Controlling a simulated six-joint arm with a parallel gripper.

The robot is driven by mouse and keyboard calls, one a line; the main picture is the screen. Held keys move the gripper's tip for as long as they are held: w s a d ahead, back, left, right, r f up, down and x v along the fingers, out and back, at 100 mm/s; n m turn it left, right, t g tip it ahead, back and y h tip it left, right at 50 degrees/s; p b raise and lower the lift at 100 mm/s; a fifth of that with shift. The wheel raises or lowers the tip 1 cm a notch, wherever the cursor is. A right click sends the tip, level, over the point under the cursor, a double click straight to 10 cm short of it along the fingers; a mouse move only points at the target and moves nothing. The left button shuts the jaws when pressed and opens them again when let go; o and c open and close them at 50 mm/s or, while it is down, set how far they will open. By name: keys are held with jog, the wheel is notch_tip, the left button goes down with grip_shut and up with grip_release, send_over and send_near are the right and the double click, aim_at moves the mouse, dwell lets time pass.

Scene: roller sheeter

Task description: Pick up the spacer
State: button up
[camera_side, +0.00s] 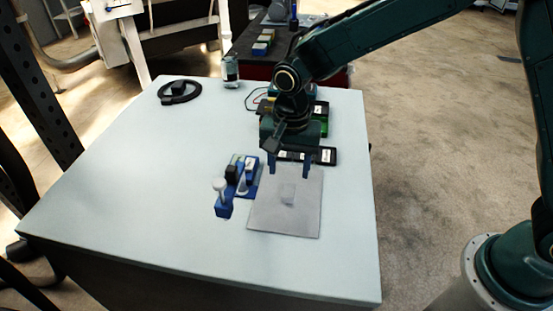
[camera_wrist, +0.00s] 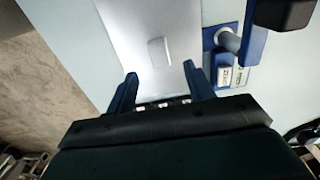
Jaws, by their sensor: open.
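A small pale grey block (camera_side: 287,193), which looks like the spacer, lies on a flat grey square plate (camera_side: 300,222) on the table. It also shows in the wrist view (camera_wrist: 159,52), standing out faintly from the plate (camera_wrist: 135,25). My gripper (camera_side: 289,168) has two blue fingers pointing down, spread apart with nothing between them. It is above the far edge of the plate, on the far side of the block. In the wrist view, the block lies just beyond the gap between the fingertips (camera_wrist: 160,73). Their exact height above the plate is unclear.
A blue device (camera_side: 225,207) with a white knob stands close to the plate's left side. Black labelled modules (camera_side: 325,156) lie behind the gripper. A black ring-shaped object (camera_side: 180,92) and a clear bottle (camera_side: 231,72) are at the back. The table's front left is clear.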

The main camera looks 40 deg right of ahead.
aim_at(288, 190)
jog(key=shift+f, duration=0.7)
jog(key=shift+f, duration=2.6)
grip_shut()
jog(key=shift+r, duration=0.2)
notch_tip(288, 190, up, 20)
jog(key=shift+f, duration=0.15)
